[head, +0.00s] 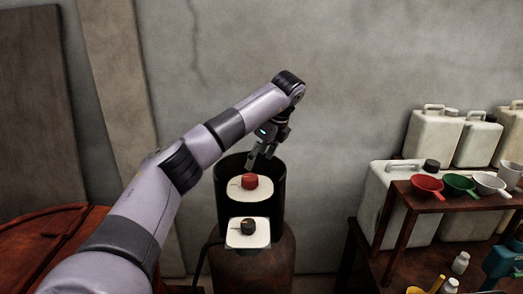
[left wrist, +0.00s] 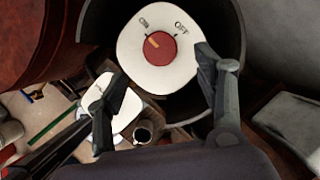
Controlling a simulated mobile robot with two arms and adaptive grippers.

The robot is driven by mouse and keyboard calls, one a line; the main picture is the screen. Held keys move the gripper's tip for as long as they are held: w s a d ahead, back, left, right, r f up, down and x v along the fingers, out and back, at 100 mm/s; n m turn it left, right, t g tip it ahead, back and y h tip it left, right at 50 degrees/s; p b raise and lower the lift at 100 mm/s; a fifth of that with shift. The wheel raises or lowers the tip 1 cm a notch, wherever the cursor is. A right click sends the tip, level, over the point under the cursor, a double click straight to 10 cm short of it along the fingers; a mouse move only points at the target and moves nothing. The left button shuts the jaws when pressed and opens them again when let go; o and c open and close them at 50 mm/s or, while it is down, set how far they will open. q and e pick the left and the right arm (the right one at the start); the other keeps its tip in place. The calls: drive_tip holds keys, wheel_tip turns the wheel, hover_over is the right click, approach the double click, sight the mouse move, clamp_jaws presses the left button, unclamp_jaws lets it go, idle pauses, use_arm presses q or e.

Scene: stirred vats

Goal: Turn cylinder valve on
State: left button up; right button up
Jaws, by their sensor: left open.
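A red round knob (head: 250,181) sits on a white plate (head: 264,191) inside a black open collar (head: 222,190) on top of a brown cylinder (head: 262,275). In the left wrist view the red knob (left wrist: 166,56) carries a light mark on its upper-left side. The plate (left wrist: 184,78) reads OFF at upper right; a smaller marking at upper left is hard to read. My left gripper (head: 262,160) is open just above the knob, pointing down. In the wrist view its fingers (left wrist: 162,70) spread to either side of the knob, apparently not touching it. My right gripper is not in view.
A lower white plate with a dark knob (head: 247,227) is on the cylinder's front. A reddish wooden vat (head: 45,245) stands at left. A bare wall is behind.

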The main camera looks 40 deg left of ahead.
use_arm(q)
drive_tip(key=shift+v, duration=1.3)
